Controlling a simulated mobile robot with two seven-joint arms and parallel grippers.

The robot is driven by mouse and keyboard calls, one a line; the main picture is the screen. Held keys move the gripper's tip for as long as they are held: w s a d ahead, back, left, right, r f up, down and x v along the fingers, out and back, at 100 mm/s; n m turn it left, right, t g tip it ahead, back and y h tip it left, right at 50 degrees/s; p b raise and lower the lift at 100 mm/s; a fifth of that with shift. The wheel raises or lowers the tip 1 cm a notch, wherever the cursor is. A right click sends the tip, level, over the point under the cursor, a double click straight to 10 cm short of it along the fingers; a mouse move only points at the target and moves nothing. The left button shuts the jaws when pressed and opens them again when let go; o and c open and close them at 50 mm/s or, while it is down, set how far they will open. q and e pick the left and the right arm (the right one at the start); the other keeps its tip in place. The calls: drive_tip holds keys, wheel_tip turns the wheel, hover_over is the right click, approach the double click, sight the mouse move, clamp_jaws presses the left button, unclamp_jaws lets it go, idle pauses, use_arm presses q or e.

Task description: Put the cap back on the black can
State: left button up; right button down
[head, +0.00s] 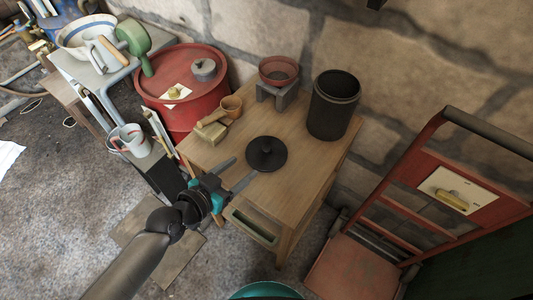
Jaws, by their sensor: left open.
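The black can (333,110) stands upright and open-topped at the back right of the wooden table. Its black round cap (266,155), with a small knob in the middle, lies apart from it near the middle of the table. My left gripper (243,171) is open at the table's front left. One finger reaches close to the near-left edge of the cap; I cannot tell whether it touches. The other finger is to the left, away from the cap. My right gripper is not in view.
The wooden table (305,165) also holds a red bowl (278,70) on a grey stand, a small orange-brown cup (232,105) and wooden blocks (210,132). A red drum (185,115) stands behind left. A red hand truck (400,205) stands at the right. The tabletop between cap and can is clear.

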sight(265, 149)
use_arm(q)
drive_tip(key=b+x, duration=0.2)
drive_tip(key=x, duration=0.8)
drive_tip(key=shift+w+f, duration=0.15)
drive_tip(key=shift+w, duration=0.05)
drive_tip(key=shift+c, duration=0.3)
clamp_jaws()
